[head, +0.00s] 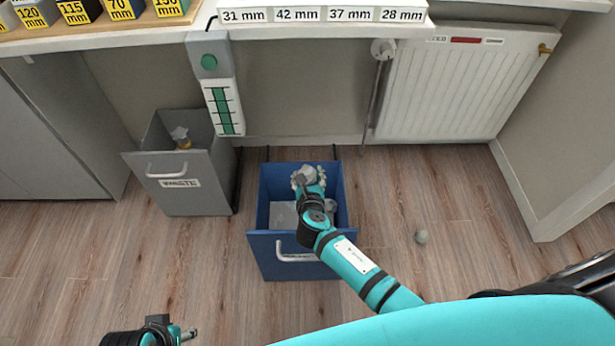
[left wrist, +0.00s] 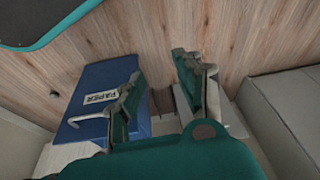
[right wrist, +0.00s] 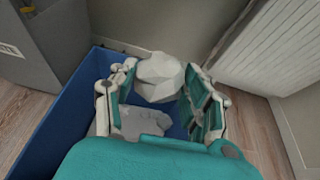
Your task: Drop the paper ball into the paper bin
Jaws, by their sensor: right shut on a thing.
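The paper bin (head: 268,245) is a blue open-topped pull-out bin with a white handle. Its PAPER label shows in the left wrist view (left wrist: 98,97). My right gripper (head: 310,186) points down over the bin's opening, shut on a crumpled pale paper ball (right wrist: 158,76) held between its fingers. Other pale paper (right wrist: 145,122) lies inside the bin, lower than the held ball. My left gripper (left wrist: 163,82) is open and empty, with its fingers apart; in the head view it is at the bottom left edge, away from the bin.
A grey WASTE bin (head: 180,195) with some rubbish stands left of the paper bin. A white radiator (head: 455,90) is on the back wall. A desk edge (head: 320,30) overhangs the back.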

